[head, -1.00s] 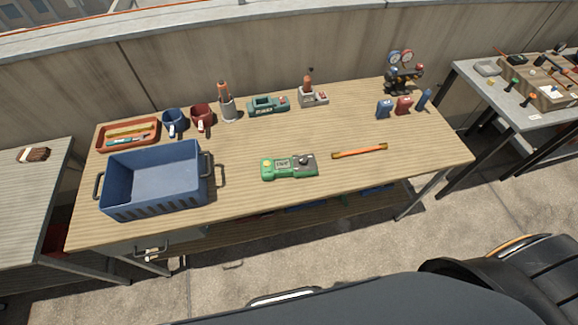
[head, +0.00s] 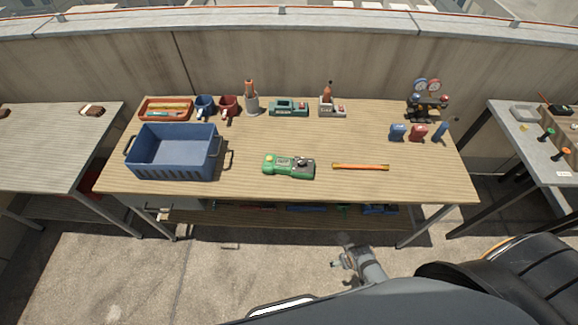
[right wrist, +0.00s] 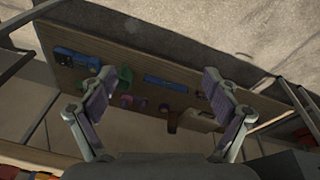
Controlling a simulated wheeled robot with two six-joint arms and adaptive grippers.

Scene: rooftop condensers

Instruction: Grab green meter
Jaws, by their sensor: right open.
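The green meter (head: 289,165) lies flat near the front middle of the wooden workbench (head: 330,195) in the head view, with a small display and a dark dial on its face. My right gripper (head: 342,257) is low in front of the bench, below the tabletop and well apart from the meter. In the right wrist view its two fingers (right wrist: 158,100) are spread with nothing between them. That view looks at the lower shelf (right wrist: 130,60) with several items on it. The meter is not seen there. My left gripper is not in view.
A blue crate (head: 175,172) stands left of the meter, and an orange-yellow rod (head: 360,167) lies right of it. Behind are a teal device (head: 289,107), mugs, a red tray (head: 166,108) and a gauge set (head: 428,100). Bare wood surrounds the meter.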

